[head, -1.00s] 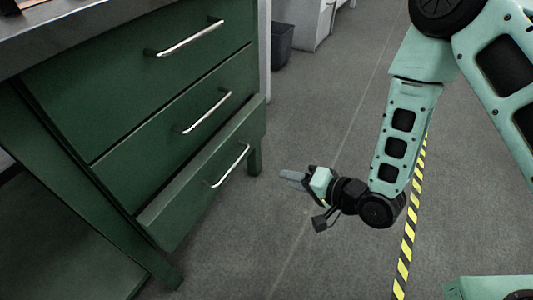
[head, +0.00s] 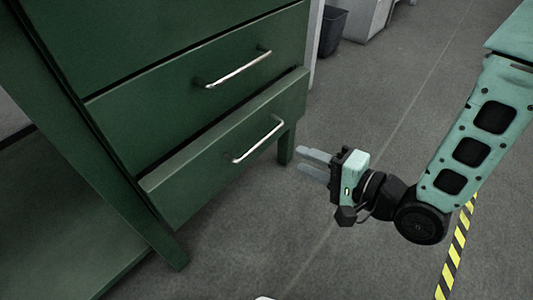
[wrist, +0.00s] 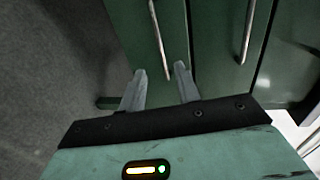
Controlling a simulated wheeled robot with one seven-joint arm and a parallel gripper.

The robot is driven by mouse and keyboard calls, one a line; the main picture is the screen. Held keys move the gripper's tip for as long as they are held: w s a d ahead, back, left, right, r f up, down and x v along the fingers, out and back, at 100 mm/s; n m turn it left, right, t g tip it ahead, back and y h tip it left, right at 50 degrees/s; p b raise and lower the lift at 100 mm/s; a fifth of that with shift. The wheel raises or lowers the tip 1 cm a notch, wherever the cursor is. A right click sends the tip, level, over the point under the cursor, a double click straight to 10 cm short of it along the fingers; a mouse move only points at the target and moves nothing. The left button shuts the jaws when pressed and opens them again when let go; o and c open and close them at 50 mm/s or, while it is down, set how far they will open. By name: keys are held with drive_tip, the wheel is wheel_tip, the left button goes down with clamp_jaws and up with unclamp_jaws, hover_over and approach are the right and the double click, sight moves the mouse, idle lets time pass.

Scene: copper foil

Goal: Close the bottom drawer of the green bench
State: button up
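The green bench (head: 60,160) stands at the left of the head view. Its bottom drawer (head: 205,178) sticks out a little past the drawer above it and has a silver bar handle (head: 258,140). My gripper (head: 315,162) is to the right of that drawer front, apart from it, with its fingers pointing left toward it. The two fingers are spread with nothing between them. In the wrist view my gripper (wrist: 160,82) points at the green drawer fronts, and a drawer handle (wrist: 158,40) shows just beyond the fingertips.
The middle drawer (head: 225,85) above looks shut. A bench leg (head: 286,145) stands near my fingertips. A dark bin (head: 332,30) is at the back. Grey floor (head: 370,110) around my gripper is clear, with yellow-black tape (head: 455,245) at the right.

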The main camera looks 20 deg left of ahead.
sight(263, 142)
drive_tip(key=shift+b+x, duration=1.85)
drive_tip(key=shift+x, duration=3.8)
clamp_jaws()
